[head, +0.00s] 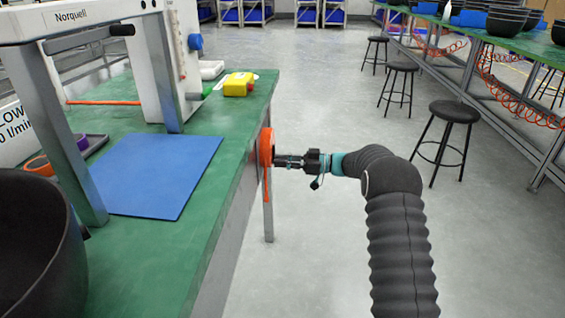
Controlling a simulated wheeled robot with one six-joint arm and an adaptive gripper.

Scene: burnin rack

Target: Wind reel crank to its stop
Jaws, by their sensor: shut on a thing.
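The orange reel (266,147) is mounted on the side edge of the green workbench, facing the aisle. An orange strip hangs down below it. My gripper (288,161) reaches in from the right at the reel's face, level with it. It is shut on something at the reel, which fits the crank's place. The crank itself is too small and hidden by the fingers to make out, so its angle cannot be told. My arm in its dark ribbed sleeve comes up from the lower right.
The green bench (190,235) holds a blue mat (155,172), a yellow box (238,84) and a grey-legged white frame (75,20). A large black bowl (35,250) is at the near left. Black stools (454,112) stand to the right. The grey aisle floor between is clear.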

